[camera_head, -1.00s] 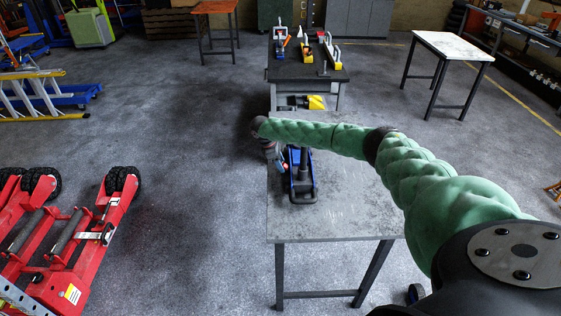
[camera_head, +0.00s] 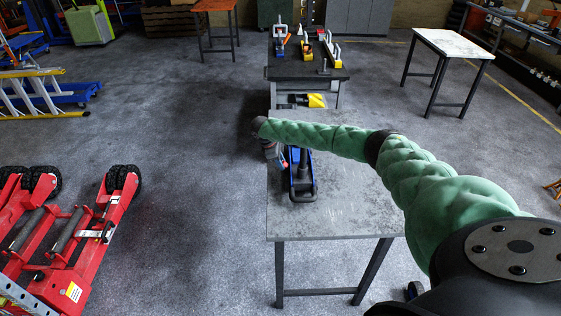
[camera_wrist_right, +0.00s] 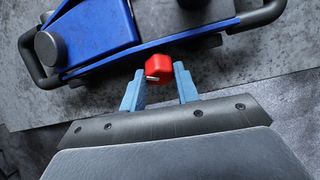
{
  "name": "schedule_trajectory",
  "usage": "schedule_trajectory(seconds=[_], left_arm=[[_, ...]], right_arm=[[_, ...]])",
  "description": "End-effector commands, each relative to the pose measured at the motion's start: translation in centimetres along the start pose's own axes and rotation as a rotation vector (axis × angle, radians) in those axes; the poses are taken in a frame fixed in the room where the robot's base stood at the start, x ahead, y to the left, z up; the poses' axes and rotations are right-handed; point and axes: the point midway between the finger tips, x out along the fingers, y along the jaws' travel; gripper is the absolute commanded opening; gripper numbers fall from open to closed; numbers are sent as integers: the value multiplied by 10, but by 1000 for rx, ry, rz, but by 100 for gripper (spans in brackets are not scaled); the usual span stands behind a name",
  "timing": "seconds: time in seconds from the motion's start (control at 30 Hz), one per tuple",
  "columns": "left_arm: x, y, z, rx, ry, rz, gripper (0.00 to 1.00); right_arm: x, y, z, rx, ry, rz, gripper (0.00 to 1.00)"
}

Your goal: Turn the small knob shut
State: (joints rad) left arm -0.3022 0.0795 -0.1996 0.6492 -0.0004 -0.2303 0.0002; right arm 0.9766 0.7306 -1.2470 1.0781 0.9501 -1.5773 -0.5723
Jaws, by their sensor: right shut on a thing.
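The blue trolley jack (camera_head: 301,185) stands on the grey table, and it fills the top of the right wrist view (camera_wrist_right: 105,32). The small knob (camera_wrist_right: 159,68) is red with a pale mark and sits at the near side edge of the jack. My right gripper (camera_wrist_right: 159,80) is at the knob, its two blue fingers on either side, shut on it. In the head view my right gripper (camera_head: 280,163) is at the left side of the jack, partly hidden by the forearm and small. My left gripper is not in view.
The grey table (camera_head: 335,225) has bare room right of and in front of the jack. A tool bench (camera_head: 285,73) stands behind it. Red wheeled equipment (camera_head: 75,245) is on the floor at the left, with open floor between.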

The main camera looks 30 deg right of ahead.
Motion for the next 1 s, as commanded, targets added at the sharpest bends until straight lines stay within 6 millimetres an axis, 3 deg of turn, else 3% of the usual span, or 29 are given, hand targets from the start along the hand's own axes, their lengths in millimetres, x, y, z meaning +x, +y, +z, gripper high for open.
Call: schedule_trajectory(seconds=[0.23, 0.63, 1.0], left_arm=[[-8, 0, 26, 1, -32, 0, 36], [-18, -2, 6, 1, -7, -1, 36], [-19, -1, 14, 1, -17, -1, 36]], right_arm=[[-1, -3, 1, 178, 1, 73, 8], [0, -6, -1, 526, 1, 218, 8], [1, -7, -3, 777, 1, 322, 8]])
